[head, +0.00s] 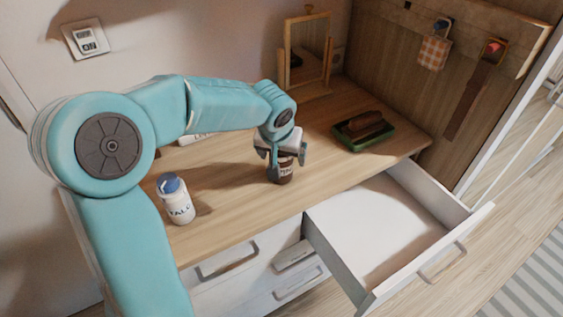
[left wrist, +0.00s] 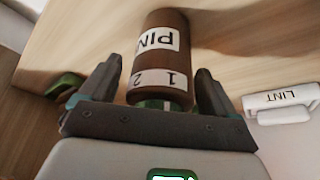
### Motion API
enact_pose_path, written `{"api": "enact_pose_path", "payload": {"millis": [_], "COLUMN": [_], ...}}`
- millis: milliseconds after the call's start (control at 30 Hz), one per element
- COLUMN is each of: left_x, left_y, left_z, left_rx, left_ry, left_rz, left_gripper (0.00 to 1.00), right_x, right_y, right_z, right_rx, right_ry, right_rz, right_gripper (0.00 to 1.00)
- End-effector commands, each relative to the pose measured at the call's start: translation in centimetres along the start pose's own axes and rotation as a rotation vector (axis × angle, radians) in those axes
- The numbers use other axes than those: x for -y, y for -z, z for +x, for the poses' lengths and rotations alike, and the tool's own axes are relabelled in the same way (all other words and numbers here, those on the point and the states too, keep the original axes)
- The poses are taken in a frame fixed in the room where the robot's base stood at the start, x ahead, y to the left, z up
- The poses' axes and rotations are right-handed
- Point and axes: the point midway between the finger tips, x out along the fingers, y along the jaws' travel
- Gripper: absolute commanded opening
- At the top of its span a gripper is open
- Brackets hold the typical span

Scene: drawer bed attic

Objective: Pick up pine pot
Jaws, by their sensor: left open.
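The pine pot (head: 285,177) is a dark brown cylinder with a white label, standing on the wooden top near its front edge. In the left wrist view the pot (left wrist: 168,72) shows "PIN" and the digits 1 and 2 on its labels. My left gripper (head: 286,161) is over the pot's upper part. It is open, with one finger on each side of the pot and a gap showing on both sides in the left wrist view (left wrist: 158,68). The gripper hides the pot's top in the head view. My right gripper is not in view.
A white talc bottle (head: 175,200) with a blue cap stands left on the wooden top (head: 228,200). A green tray (head: 345,140) with a brown brush lies at right, before a small mirror (head: 307,55). A white lint roller (left wrist: 285,100) lies nearby. An empty drawer (head: 375,230) stands open.

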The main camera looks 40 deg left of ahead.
Motion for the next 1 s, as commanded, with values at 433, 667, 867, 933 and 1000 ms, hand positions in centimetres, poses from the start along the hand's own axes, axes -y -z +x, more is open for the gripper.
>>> {"api": "enact_pose_path", "payload": {"millis": [433, 667, 867, 933, 1000], "left_x": [0.0, 0.0, 0.0, -0.1, -0.1], "left_y": [0.0, 0.5, 1.9, 2.6, 3.6], "left_z": [-0.1, -0.9, -4.3, -6.2, -8.4], "left_rx": [-0.001, -0.005, -0.008, -0.008, -0.009], "left_ry": [0.0, 0.0, -0.001, -0.003, -0.003], "left_rz": [0.001, 0.001, 0.0, -0.001, -0.001], "left_gripper": [0.3, 0.3, 0.3, 0.3, 0.3], "right_x": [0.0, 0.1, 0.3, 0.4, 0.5], "right_y": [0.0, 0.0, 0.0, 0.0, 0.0], "right_z": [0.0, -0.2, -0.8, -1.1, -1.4], "right_rx": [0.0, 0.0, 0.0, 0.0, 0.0], "right_ry": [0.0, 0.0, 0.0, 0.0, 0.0], "right_rz": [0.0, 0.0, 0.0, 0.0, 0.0], "right_gripper": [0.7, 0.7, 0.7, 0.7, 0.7]}}
